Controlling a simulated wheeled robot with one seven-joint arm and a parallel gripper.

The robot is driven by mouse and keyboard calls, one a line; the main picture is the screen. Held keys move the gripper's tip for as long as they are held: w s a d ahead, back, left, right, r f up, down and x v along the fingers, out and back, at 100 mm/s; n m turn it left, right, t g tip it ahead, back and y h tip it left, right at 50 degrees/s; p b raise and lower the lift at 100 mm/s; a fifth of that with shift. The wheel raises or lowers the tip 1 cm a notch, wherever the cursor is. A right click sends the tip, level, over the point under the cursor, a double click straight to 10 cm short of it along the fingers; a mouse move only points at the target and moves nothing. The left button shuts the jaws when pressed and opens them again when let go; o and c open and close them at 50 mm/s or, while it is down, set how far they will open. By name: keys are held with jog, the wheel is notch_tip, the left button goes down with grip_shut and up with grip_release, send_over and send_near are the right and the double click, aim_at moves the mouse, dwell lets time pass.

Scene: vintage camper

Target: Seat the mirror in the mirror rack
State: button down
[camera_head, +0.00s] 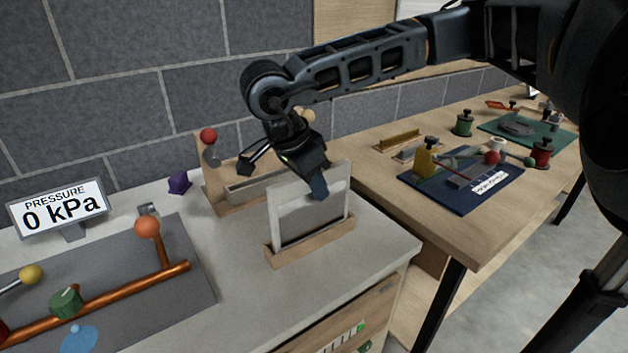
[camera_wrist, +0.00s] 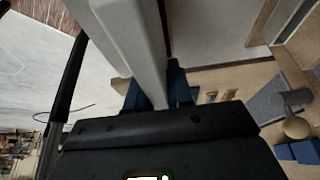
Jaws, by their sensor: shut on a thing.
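The mirror (camera_head: 308,222) is a grey pane in a pale frame, upright in the head view. The mirror rack (camera_head: 312,246) is a low wooden base on the counter near its right front corner. The mirror's lower edge is at the rack, its bottom hidden behind the rack's front; I cannot tell whether it is fully down in the slot. My gripper (camera_head: 318,188) comes from above and behind and is shut on the mirror near its upper right part. In the wrist view, the pale frame bar runs between my blue fingertips (camera_wrist: 158,92).
A wooden tray with a red-ball lever (camera_head: 208,136) stands behind the mirror. A purple block (camera_head: 179,182) and a pressure sign (camera_head: 60,208) are to the left, with a copper-pipe board (camera_head: 130,275). A wooden table (camera_head: 480,228) with tools on mats is at right. Counter around the rack is clear.

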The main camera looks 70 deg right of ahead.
jog(key=shift+f+b, duration=0.25)
jog(key=shift+b, duration=0.05)
jog(key=c, duration=1)
grip_release()
jog(key=shift+r, duration=0.15)
jog(key=b+v, duration=0.1)
jog(key=v, duration=1.1)
jog(key=shift+s+b, duration=0.1)
jog(key=shift+b, duration=0.3)
